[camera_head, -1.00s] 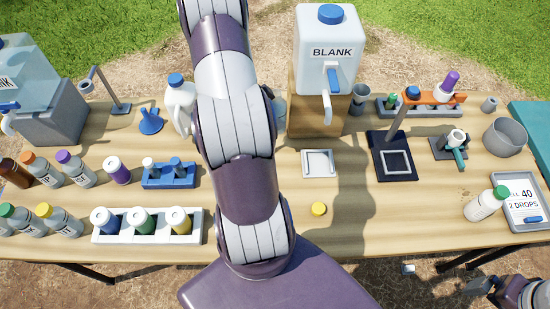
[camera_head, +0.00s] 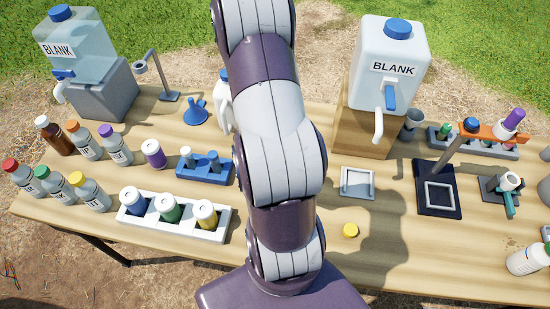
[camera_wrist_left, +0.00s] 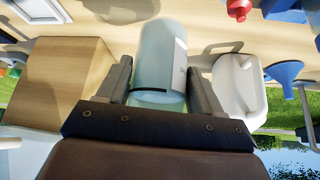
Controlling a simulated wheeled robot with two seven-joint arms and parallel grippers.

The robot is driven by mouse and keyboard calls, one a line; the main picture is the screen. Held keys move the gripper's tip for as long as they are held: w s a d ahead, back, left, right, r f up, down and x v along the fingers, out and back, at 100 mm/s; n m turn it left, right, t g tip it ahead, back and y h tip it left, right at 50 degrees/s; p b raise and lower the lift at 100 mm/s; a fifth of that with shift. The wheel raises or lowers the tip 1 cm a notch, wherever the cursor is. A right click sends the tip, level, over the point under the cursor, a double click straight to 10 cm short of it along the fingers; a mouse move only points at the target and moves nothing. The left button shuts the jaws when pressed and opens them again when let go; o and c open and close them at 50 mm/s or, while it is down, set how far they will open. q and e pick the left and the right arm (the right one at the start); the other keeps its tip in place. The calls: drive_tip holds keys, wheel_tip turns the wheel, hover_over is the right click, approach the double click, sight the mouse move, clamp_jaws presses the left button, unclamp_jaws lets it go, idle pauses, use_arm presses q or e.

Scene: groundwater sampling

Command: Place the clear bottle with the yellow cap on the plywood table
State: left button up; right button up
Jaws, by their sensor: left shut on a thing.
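My left gripper (camera_wrist_left: 160,88) shows in the left wrist view. It is shut on a clear, bluish bottle (camera_wrist_left: 160,60) with a pale label, its two fingers on either side. Its cap cannot be made out. In the head view my left arm crosses the middle, and its gripper and the held bottle are not visible. A loose yellow cap (camera_head: 350,230) lies on the plywood table (camera_head: 330,272) right of my arm. A clear bottle with a yellow cap (camera_head: 90,193) stands at the table's left end. My right gripper is not in view.
A white rack (camera_head: 175,225) with several small bottles and a blue rack (camera_head: 205,172) stand left of my arm. A blue funnel (camera_head: 196,112) and white jug (camera_wrist_left: 238,90) are farther back. A wooden block (camera_wrist_left: 62,85) bears the white BLANK container (camera_head: 388,65). Bare table surrounds the yellow cap.

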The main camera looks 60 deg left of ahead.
use_arm(q)
drive_tip(key=s+a+f, duration=0.1)
drive_tip(key=f, duration=0.1)
drive_tip(key=s+a+f, duration=0.1)
drive_tip(key=f, duration=0.1)
drive_tip(key=a+f+b, duration=0.1)
drive_tip(key=f, duration=0.1)
drive_tip(key=shift+s+a+f, duration=0.2)
drive_tip(key=shift+s+f, duration=0.15)
drive_tip(key=shift+s, duration=0.05)
drive_tip(key=shift+a, duration=0.1)
drive_tip(key=shift+f, duration=0.1)
drive_tip(key=o, duration=1.3)
